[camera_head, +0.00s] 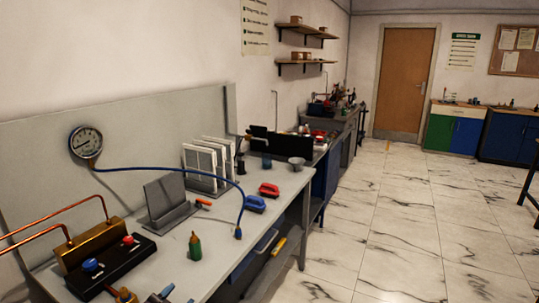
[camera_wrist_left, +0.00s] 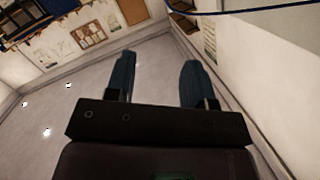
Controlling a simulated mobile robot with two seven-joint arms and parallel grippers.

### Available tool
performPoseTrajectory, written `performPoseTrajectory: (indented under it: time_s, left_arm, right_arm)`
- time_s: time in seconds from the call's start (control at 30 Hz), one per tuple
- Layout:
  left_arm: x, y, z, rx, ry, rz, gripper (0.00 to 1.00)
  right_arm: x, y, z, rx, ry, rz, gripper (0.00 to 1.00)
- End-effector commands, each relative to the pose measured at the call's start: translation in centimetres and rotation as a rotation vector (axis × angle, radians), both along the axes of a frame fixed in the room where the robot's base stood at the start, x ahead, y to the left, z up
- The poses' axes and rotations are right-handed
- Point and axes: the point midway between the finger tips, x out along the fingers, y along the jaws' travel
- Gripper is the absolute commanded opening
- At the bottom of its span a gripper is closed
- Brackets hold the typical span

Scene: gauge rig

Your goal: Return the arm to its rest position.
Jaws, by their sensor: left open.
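My left gripper (camera_wrist_left: 157,62) shows in the left wrist view with its two dark teal fingers spread apart. Nothing is between them. The view past the fingers is upside down, with the room's far wall and what looks like the ceiling behind them. I cannot make out my left arm for certain in the head view. My right gripper is in neither view.
The workbench (camera_head: 255,195) runs along the left wall. On it are a dial gauge (camera_head: 86,142) with a blue hose, a brass block (camera_head: 90,245) with copper pipes, a black switch box (camera_head: 115,262), a green bottle (camera_head: 195,246) and a panel rack (camera_head: 205,165). The tiled floor (camera_head: 400,235) is open to the right.

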Motion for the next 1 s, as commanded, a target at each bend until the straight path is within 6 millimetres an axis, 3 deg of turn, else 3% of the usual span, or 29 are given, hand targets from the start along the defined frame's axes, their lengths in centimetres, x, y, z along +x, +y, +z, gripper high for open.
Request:
performPoseTrajectory:
  time_s: [0.03,0.3,0.6,0.8,1.0]
  left_arm:
    - [-1.8,0.5,-1.4,-0.056,0.048,0.035,0.49]
    - [-10.8,3.5,-7.2,-0.274,0.227,0.218,0.49]
    - [-21.1,5.8,-14.0,-0.348,0.407,0.4,0.49]
    - [-24.1,6.1,-15.6,-0.347,0.459,0.429,0.49]
    - [-24.2,6.1,-15.7,-0.347,0.461,0.43,0.49]
  right_arm:
    - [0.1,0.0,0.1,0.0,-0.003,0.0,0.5]
    - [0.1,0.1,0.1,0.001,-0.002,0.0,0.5]
    - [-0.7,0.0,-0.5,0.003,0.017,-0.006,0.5]
    - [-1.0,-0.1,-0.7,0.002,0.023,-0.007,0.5]
    - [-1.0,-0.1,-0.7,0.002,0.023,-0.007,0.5]
